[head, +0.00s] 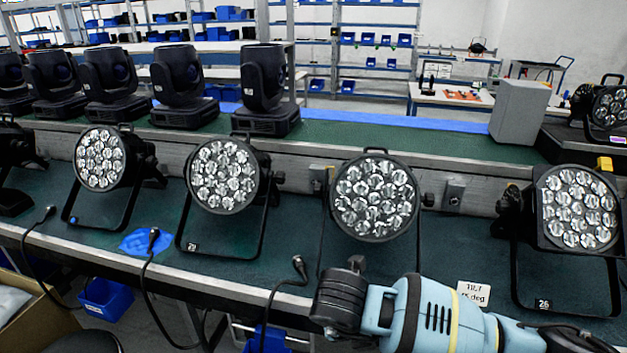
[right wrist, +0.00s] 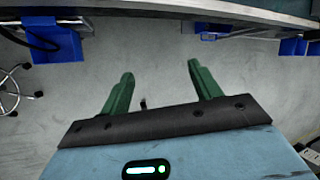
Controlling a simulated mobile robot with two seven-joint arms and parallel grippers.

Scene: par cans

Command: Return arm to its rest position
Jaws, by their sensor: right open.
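My right arm (head: 430,312) comes in from the lower right of the head view, in front of the bench. Its fingers do not show there. In the right wrist view my right gripper (right wrist: 156,88) has its two green fingers wide apart with nothing between them. It points down over bare grey floor, in front of the bench edge (right wrist: 200,10). My left gripper is in neither view.
Several par cans stand on the green bench, including one (head: 375,196) just behind my arm and one (head: 578,208) at right. A cable (head: 299,266) hangs over the front edge beside my arm. Blue bins (right wrist: 44,44) hang below the bench.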

